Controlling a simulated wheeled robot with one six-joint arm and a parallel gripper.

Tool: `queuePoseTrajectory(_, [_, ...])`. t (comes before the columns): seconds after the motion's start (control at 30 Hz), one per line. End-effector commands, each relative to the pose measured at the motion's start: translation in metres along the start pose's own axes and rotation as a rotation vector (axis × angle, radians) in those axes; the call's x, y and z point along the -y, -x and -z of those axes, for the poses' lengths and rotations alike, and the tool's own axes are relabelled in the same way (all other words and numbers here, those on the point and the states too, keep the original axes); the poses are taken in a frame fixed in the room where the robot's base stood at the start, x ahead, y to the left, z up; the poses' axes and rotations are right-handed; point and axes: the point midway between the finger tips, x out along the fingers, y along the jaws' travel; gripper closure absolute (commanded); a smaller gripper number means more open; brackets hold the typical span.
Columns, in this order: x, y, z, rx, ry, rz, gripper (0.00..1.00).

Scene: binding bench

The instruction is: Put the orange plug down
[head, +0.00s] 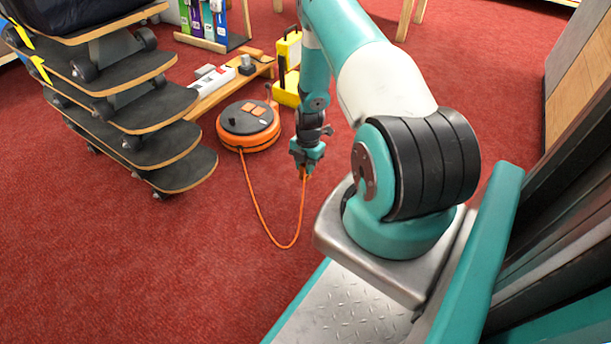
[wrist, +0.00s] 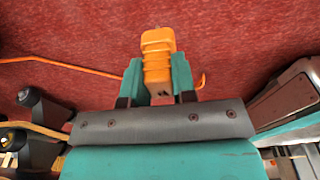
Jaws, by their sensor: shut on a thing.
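The orange plug (wrist: 158,58) sits between the two teal fingers of my gripper (wrist: 158,80) in the wrist view, and the jaws are shut on it. In the head view my gripper (head: 306,168) points down in front of the orange cable reel (head: 248,124), to its right. An orange cable (head: 262,217) runs from the reel in a loop over the red carpet and up to my gripper. The plug is mostly hidden by my gripper in the head view. The cable also shows in the wrist view (wrist: 75,67).
A rack of skateboards (head: 150,115) stands at the left. A low wooden bench with a power strip (head: 217,80) and a yellow case (head: 287,70) are behind the reel. Red carpet (head: 150,270) lies open at the front left.

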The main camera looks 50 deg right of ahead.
Motion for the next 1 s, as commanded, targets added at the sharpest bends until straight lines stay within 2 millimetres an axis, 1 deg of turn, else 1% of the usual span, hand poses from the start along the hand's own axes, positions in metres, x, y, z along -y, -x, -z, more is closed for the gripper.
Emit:
queuePoseTrajectory(0.03, [0.000,-0.014,-0.001,-0.001,0.000,0.001,0.96])
queuePoseTrajectory(0.1, [0.001,-0.026,-0.003,-0.001,0.000,0.001,0.96])
queuePoseTrajectory(0.17, [0.000,-0.033,-0.004,-0.001,0.000,0.001,0.96])
queuePoseTrajectory(0.43, [0.000,-0.031,-0.004,0.000,0.000,0.000,0.96])
queuePoseTrajectory(0.8, [0.000,-0.043,-0.005,-0.001,0.000,0.001,0.96])
queuePoseTrajectory(0.93, [0.000,-0.043,-0.005,-0.001,0.000,0.001,0.96])
queuePoseTrajectory(0.97, [0.000,-0.043,-0.005,-0.001,0.000,0.001,0.70])
queuePoseTrajectory(1.0, [0.000,-0.043,-0.005,-0.001,0.000,0.001,0.61])
